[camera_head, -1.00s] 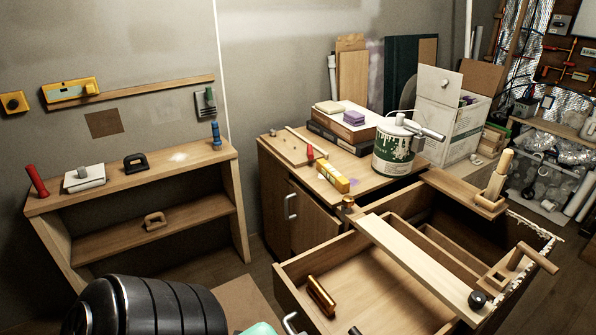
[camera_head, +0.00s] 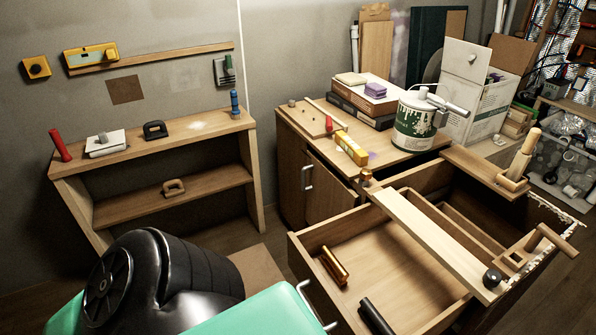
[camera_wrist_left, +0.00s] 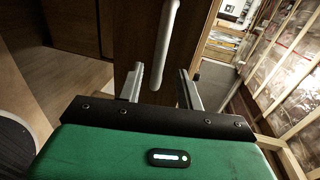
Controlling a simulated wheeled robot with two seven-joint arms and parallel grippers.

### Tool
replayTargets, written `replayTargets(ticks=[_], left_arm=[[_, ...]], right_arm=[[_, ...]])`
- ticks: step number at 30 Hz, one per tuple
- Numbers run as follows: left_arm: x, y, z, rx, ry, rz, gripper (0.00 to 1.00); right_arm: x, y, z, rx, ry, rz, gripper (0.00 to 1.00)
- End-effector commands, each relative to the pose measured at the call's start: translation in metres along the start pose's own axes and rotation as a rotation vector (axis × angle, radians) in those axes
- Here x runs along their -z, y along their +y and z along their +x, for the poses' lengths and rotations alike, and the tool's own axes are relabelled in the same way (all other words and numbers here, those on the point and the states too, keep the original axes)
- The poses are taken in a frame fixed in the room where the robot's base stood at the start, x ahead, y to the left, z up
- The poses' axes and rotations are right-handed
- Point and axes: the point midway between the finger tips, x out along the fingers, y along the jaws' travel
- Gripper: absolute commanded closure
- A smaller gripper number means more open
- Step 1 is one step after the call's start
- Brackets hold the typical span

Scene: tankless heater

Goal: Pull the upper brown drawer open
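In the head view, a light brown wooden drawer (camera_head: 318,287) stands pulled out at the lower right, its inside showing. A curved metal handle (camera_head: 309,302) is on its left-hand face. My left gripper's green housing is just below this handle; its fingers are hidden in the head view. In the left wrist view, my left gripper (camera_wrist_left: 160,82) is open. A pale bar handle (camera_wrist_left: 167,42) on a brown panel shows between and beyond the fingertips. I cannot tell whether the fingers touch it. My right gripper is not in view.
The drawer holds a gold bar (camera_head: 334,266) and a black cylinder (camera_head: 376,317). A loose board (camera_head: 430,240) lies across the unit. A cabinet top carries a paint-splashed green can (camera_head: 414,122) and boxes. A low shelf (camera_head: 205,181) stands at left.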

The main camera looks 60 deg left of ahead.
Motion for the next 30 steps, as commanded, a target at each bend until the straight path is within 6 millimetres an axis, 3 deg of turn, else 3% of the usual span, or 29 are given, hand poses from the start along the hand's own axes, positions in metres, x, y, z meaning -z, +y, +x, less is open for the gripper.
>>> replayTargets(ticks=[6, 11, 30], left_arm=[[-0.001, 0.001, -0.038, -0.003, -0.002, 0.0, 0.63], [0.0, 0.001, -0.052, -0.001, -0.001, 0.0, 0.63], [0.0, 0.0, -0.056, 0.0, -0.001, 0.001, 0.63]], right_arm=[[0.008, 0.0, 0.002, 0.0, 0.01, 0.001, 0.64], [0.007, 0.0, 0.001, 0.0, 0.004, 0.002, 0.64], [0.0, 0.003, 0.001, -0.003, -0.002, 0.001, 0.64]])
